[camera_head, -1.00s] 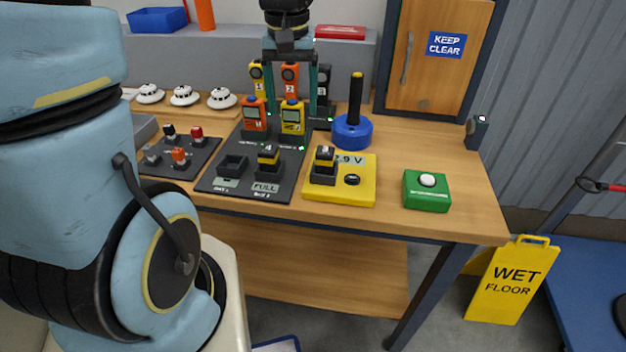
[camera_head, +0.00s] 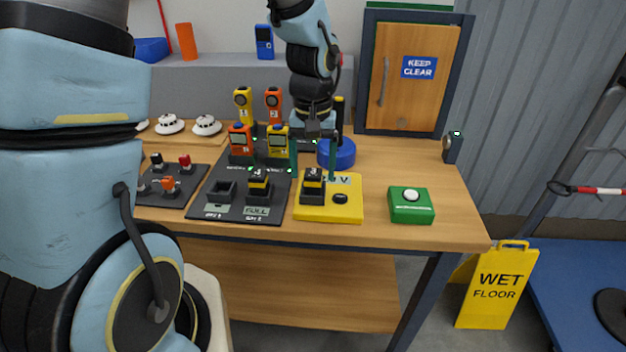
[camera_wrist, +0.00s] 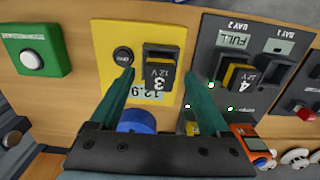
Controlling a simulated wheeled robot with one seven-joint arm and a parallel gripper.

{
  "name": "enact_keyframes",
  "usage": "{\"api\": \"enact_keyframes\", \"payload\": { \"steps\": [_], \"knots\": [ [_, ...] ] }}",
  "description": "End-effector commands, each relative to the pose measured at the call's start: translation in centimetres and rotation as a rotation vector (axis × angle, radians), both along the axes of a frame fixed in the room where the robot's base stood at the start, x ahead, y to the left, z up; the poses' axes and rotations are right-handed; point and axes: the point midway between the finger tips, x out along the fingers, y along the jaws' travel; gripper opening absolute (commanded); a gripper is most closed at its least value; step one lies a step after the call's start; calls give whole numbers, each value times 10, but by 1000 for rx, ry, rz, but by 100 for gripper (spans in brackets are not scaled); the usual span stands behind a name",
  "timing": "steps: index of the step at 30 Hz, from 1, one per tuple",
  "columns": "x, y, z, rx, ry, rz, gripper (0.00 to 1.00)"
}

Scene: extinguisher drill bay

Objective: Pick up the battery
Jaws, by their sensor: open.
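A black-and-yellow battery marked 3 (camera_head: 312,187) stands in a dark holder on the yellow tester (camera_head: 345,212); the wrist view shows it too (camera_wrist: 158,80). A similar battery marked 4 (camera_head: 258,187) sits in the charger's bay 2, left of the tester. The charger's bay 1 (camera_head: 221,192) is empty. My gripper (camera_head: 313,174) is open, pointing down above the tester. In the wrist view its teal fingers (camera_wrist: 158,72) appear on either side of battery 3, with nothing held. I cannot tell the exact height of the fingertips over it.
A blue round base (camera_head: 343,155) with a black upright handle stands close behind the tester. Orange and yellow handheld meters (camera_head: 240,142) stand behind the charger. A green button box (camera_head: 411,207) is at the right. Bare tabletop (camera_head: 400,165) lies behind it.

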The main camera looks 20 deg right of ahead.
Motion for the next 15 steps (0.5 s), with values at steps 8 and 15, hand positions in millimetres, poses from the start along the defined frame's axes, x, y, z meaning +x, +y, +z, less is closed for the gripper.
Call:
{"api": "enact_keyframes", "payload": {
  "steps": [8,15],
  "knots": [
    [0,0,-16,-1,-2,0,80],
    [0,-1,-16,-1,-2,0,69]
  ]
}}
